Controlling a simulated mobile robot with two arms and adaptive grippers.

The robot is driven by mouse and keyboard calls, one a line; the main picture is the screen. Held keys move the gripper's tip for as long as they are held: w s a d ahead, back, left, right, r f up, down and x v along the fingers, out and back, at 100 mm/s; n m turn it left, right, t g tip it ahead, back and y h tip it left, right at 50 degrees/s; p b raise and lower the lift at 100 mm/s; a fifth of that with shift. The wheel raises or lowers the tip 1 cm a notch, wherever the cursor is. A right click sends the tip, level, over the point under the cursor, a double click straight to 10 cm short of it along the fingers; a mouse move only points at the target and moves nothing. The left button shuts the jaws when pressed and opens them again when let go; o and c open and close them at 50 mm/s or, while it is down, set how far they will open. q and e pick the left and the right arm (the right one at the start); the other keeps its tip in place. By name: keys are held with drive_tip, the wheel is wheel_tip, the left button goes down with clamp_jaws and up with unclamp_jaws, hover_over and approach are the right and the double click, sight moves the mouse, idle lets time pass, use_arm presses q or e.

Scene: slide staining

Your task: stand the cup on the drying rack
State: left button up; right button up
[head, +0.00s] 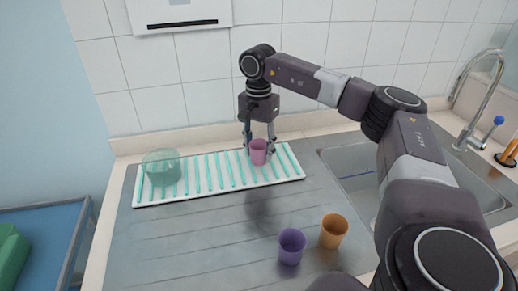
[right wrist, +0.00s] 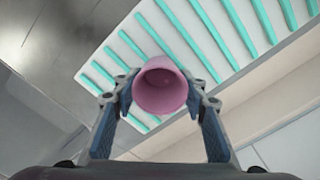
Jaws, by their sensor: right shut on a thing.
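A pink cup (head: 258,152) is held upright in my right gripper (head: 259,147), over the right part of the drying rack. The drying rack (head: 140,198) is a white tray with teal ribs. In the right wrist view, the pink cup (right wrist: 161,90) shows its open mouth toward the camera, between the two fingers of my right gripper (right wrist: 162,103). The rack (right wrist: 122,48) lies behind the cup there. I cannot tell whether the cup's base touches the ribs. My left gripper is out of view.
A clear greenish bowl (head: 161,167) sits on the rack's left end. A purple cup (head: 291,247) and an orange cup (head: 333,231) stand on the steel drainboard (head: 190,250) in front. The sink (head: 350,165) and tap (head: 470,105) are right; a tiled wall is behind.

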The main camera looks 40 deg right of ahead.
drive_tip(key=shift+f, duration=0.15)
drive_tip(key=o, duration=1.1)
wheel_tip(320, 180, up, 12)
drive_tip(key=shift+r, duration=0.2)
